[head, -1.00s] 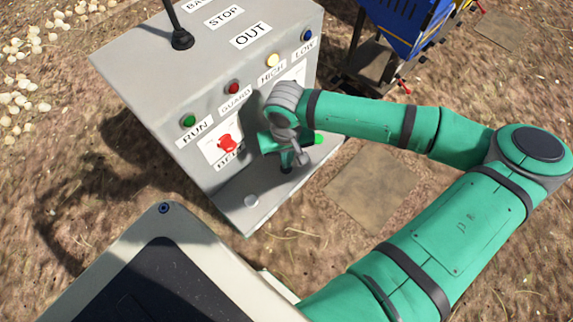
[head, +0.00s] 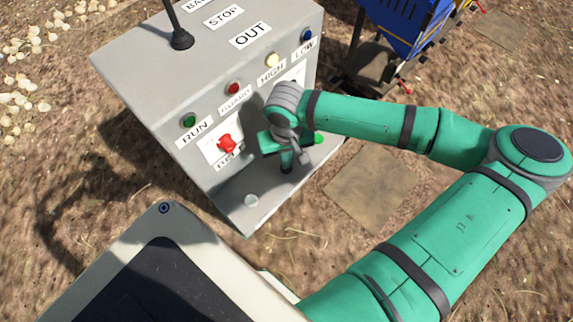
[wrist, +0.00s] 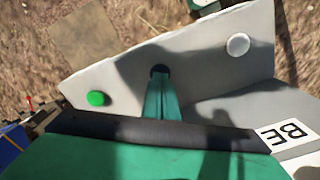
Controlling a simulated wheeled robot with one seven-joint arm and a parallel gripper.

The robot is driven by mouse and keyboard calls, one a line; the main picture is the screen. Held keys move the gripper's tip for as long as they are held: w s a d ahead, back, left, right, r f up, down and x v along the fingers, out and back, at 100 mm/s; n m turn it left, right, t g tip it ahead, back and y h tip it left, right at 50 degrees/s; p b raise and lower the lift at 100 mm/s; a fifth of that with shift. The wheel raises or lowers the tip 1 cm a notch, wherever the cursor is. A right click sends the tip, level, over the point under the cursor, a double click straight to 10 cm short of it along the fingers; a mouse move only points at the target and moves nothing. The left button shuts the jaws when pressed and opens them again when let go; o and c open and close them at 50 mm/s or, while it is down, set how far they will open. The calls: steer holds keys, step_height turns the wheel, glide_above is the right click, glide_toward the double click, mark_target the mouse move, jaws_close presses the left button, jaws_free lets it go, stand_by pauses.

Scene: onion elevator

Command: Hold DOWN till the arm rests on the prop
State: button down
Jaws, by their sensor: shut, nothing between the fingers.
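The grey control box (head: 150,100) has a lower ledge with buttons facing my arm. My gripper (head: 287,165) is shut and empty, pointing down at a dark round button on this ledge. In the wrist view the closed green fingertips (wrist: 160,78) are at the dark button (wrist: 159,69), overlapping it; I cannot tell if it is pressed in. A green button (wrist: 96,98) lies to its left and a white button (wrist: 238,44) to its right. No DOWN label can be read. The arm and prop named in the task cannot be made out.
A red button (head: 227,144) sits on the box's front face, beneath green RUN (head: 189,121) and red GUARD (head: 233,88) lamps. A black lever (head: 181,38) stands on top. A blue machine (head: 405,28) is at the back right. Onions (head: 22,90) lie at the far left.

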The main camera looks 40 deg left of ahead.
steer(key=shift+f, duration=0.8)
steer(key=shift+s, duration=0.1)
stand_by(0.3)
steer(key=shift+w, duration=0.2)
stand_by(0.4)
steer(key=shift+s+r, duration=0.15)
steer(key=shift+r, duration=3.4)
